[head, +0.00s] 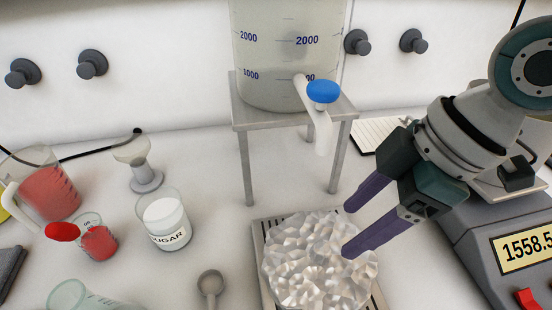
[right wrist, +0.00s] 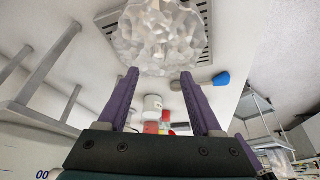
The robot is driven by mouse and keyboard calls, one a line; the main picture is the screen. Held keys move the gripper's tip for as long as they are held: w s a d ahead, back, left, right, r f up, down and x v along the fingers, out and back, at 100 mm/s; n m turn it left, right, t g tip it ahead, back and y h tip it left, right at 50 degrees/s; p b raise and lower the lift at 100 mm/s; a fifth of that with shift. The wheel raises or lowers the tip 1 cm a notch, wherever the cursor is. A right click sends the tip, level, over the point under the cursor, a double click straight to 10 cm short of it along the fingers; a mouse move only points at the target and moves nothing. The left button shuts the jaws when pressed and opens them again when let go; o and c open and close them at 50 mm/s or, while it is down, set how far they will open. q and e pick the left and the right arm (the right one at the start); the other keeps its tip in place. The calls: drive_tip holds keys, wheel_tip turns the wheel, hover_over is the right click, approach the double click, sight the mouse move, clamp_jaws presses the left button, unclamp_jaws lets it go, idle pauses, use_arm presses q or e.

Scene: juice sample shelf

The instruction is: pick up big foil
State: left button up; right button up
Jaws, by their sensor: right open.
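The big foil (head: 312,268) is a crumpled, shiny, faceted silver-white lump resting on a slatted metal tray (head: 262,282) at the lower middle of the head view. My right gripper (head: 347,230) comes in from the right, with two purple fingers spread apart and empty. Its fingertips are at the foil's right edge in the head view. In the right wrist view, the foil (right wrist: 158,32) lies beyond the open fingertips (right wrist: 159,73); whether they touch it I cannot tell. My left gripper is not in view.
A metal stand (head: 240,118) holds a large graduated container (head: 285,50) with a blue-capped spout behind the foil. A scale (head: 500,245) stands at the right. A sugar jar (head: 164,220), a spoon (head: 210,284) and red-juice beakers (head: 48,190) are at the left.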

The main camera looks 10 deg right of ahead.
sight(322, 248)
drive_tip(key=x, duration=0.2)
drive_tip(key=shift+s+f, duration=0.1)
drive_tip(key=shift+f, duration=0.3)
drive_tip(key=x, duration=0.5)
drive_tip(key=shift+w+a+r, duration=0.1)
drive_tip(key=shift+w+r, duration=0.05)
drive_tip(key=shift+w, duration=0.05)
clamp_jaws()
